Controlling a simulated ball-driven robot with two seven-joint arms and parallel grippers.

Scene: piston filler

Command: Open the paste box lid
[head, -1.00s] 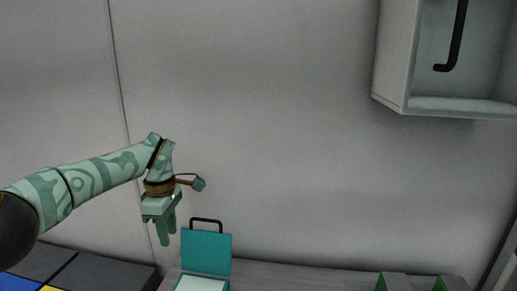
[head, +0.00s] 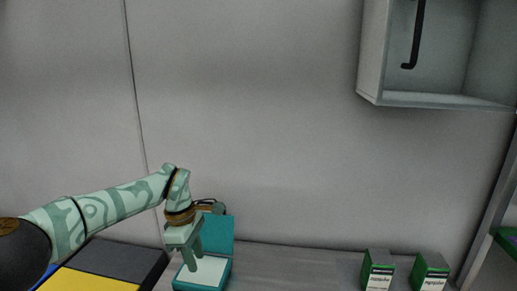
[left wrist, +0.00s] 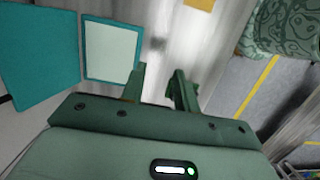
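The teal paste box (head: 207,287) stands on the counter with its lid (head: 219,236) raised upright at the back. Pale contents (head: 210,270) show inside it. In the left wrist view the pale open box (left wrist: 111,50) lies beside the swung-back lid (left wrist: 38,55). My left gripper (head: 191,262) points down in front of the box's left side in the head view and hides part of it. In the left wrist view its two fingers (left wrist: 158,85) are apart with nothing between them, beside the box. My right gripper is not in view.
Two green and white cartons (head: 377,272) stand on the grey counter (head: 290,262) to the right. A wall cabinet with a black handle (head: 416,35) is at upper right. The counter between box and cartons is clear.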

